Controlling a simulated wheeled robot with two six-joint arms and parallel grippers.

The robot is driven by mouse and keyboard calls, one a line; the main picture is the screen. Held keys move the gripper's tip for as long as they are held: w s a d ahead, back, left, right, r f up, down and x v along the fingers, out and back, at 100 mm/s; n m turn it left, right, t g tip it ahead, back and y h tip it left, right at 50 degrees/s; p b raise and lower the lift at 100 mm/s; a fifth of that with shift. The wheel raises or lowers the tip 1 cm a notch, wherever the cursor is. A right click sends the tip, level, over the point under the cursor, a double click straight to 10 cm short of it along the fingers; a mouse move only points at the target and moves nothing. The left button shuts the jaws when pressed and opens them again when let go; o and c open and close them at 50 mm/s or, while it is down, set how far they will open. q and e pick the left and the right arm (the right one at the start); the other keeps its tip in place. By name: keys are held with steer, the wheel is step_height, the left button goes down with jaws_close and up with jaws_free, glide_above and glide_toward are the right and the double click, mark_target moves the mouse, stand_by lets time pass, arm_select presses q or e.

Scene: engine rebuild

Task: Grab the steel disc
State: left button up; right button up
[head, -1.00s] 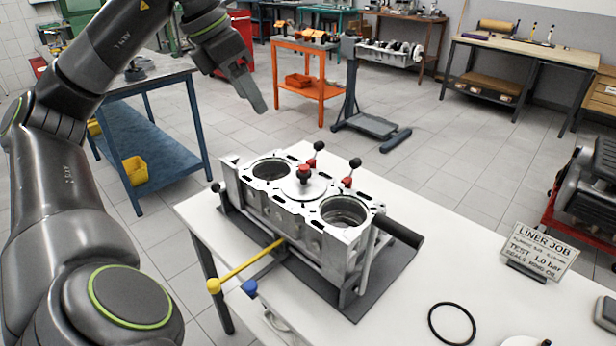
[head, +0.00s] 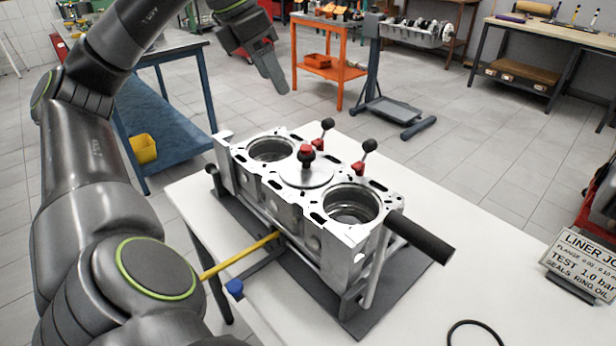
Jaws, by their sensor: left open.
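A shiny round steel disc (head: 312,177) lies flat over the middle bore of the engine block (head: 287,213), with a red and black knob (head: 306,154) standing on its centre. The block rests on a dark mat on the white table, with an open bore on either side of the disc. My left gripper (head: 276,78) hangs over the floor beyond the block, up and left of the disc, apart from it. It is open, with nothing seen between its fingers. My right gripper is out of view.
Two red-based levers with black balls (head: 321,135) stand behind the disc. A black bar (head: 422,240) sticks out on the block's right, a yellow rod (head: 240,254) in front. A sign (head: 586,258) and a black ring (head: 475,335) are on the right. The table between is clear.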

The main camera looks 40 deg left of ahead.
arm_select(q)
step_height(320, 180, down, 3)
steer(key=b, duration=0.2)
glide_toward(306, 147)
steer(key=x, duration=0.6)
steer(key=shift+s+a+f, duration=0.2)
steer(key=shift+f, duration=0.05)
steer(key=shift+d+x, duration=0.2)
steer(key=shift+x, duration=2.75)
steer(key=shift+w+r, duration=0.1)
steer(key=shift+w, duration=0.05)
steer(key=shift+c, duration=0.9)
jaws_close()
